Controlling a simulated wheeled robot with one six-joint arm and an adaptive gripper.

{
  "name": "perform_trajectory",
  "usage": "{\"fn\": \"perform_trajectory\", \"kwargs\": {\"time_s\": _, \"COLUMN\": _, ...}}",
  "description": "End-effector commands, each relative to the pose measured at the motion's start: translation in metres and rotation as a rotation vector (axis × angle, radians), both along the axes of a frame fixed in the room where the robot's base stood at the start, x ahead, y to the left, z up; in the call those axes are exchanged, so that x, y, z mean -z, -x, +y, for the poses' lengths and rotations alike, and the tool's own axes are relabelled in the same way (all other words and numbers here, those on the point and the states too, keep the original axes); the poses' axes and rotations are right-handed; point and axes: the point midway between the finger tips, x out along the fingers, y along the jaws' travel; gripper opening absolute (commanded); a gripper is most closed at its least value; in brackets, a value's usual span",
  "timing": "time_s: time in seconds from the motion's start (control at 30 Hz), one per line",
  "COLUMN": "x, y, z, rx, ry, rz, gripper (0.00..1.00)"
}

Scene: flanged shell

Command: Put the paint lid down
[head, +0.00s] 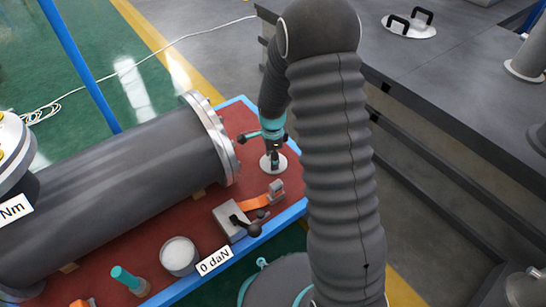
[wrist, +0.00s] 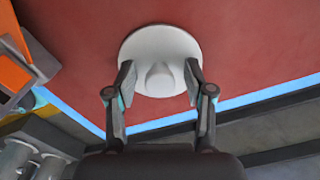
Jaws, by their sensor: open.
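The paint lid is a round white disc with a central knob. In the wrist view the lid (wrist: 160,38) lies flat against the red tabletop. In the head view the lid (head: 268,168) is at the table's far right end, beyond the pipe flange. My gripper (wrist: 159,74) is open, with one finger on each side of the knob and a gap visible between each finger and it. In the head view my gripper (head: 274,154) points down over the lid and hides part of it.
A grey flanged pipe (head: 120,185) fills the left of the red table (head: 205,215). An orange strap with a clamp (head: 232,222) lies in front of the lid. A white paint pot (head: 178,257) and a teal-topped cylinder (head: 130,280) stand near the front edge.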

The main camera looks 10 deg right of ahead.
Motion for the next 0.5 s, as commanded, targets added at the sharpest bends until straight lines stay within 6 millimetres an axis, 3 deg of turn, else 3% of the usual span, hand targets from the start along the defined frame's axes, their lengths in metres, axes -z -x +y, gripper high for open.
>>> {"fn": "perform_trajectory", "kwargs": {"time_s": 0.17, "x": -0.021, "y": -0.001, "z": 0.000, "rx": 0.000, "ry": 0.000, "rz": -0.003, "gripper": 0.53}}
{"fn": "perform_trajectory", "kwargs": {"time_s": 0.5, "x": -0.088, "y": -0.001, "z": 0.000, "rx": 0.000, "ry": 0.000, "rz": -0.003, "gripper": 0.53}}
